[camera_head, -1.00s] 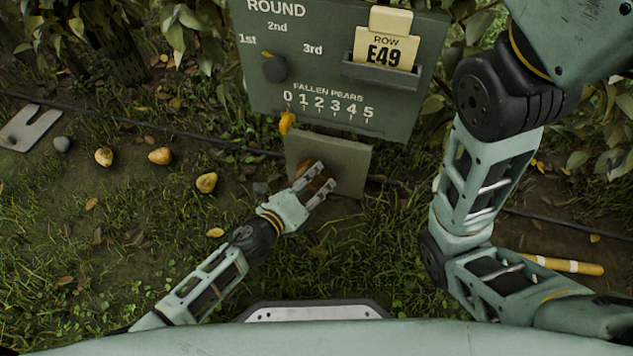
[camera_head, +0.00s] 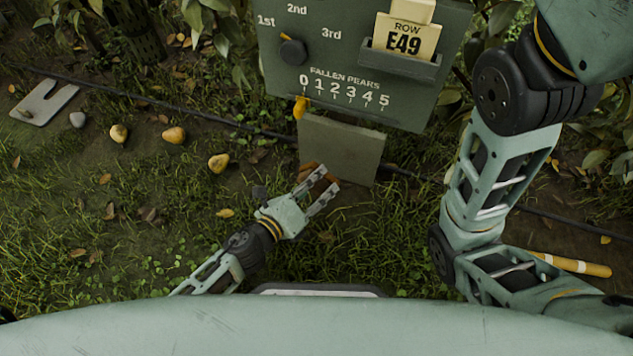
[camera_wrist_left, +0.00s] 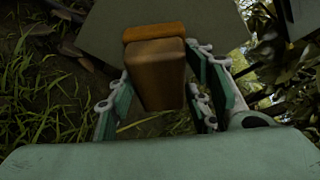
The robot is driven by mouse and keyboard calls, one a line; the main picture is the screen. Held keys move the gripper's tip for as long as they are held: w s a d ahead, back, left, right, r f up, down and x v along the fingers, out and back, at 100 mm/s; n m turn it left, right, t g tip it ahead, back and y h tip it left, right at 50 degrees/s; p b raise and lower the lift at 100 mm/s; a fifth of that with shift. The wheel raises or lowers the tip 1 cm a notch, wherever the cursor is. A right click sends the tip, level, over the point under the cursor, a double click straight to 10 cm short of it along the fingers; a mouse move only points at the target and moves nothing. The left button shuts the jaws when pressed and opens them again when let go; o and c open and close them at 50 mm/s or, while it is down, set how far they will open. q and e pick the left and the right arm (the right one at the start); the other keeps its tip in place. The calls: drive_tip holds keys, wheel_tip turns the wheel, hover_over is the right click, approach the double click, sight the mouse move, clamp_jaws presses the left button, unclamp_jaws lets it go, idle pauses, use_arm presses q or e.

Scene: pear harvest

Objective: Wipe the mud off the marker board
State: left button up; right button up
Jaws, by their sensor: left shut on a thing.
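My left gripper (camera_head: 323,178) is shut on a brown block with an orange-brown strip at its far end, like a sponge or brush (camera_wrist_left: 158,75). The block is at the lower left edge of a plain grey-green panel (camera_head: 345,150); I cannot tell whether it touches. The panel hangs below the large green marker board (camera_head: 350,75), which carries a number scale, a yellow pointer, a dark knob and a row card "E49". I see no clear mud on the visible faces. The lower panel also fills the top of the left wrist view (camera_wrist_left: 100,30). My right arm shows, but its gripper does not.
Several yellow pears (camera_head: 174,135) lie on the ground at the left, near a grey stone (camera_head: 78,119) and a notched metal plate (camera_head: 44,102). A dark hose (camera_head: 150,101) runs behind. Open grass lies left of my arm.

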use_arm(q)
drive_tip(key=shift+s+d+f, duration=0.15)
drive_tip(key=shift+s, duration=0.15)
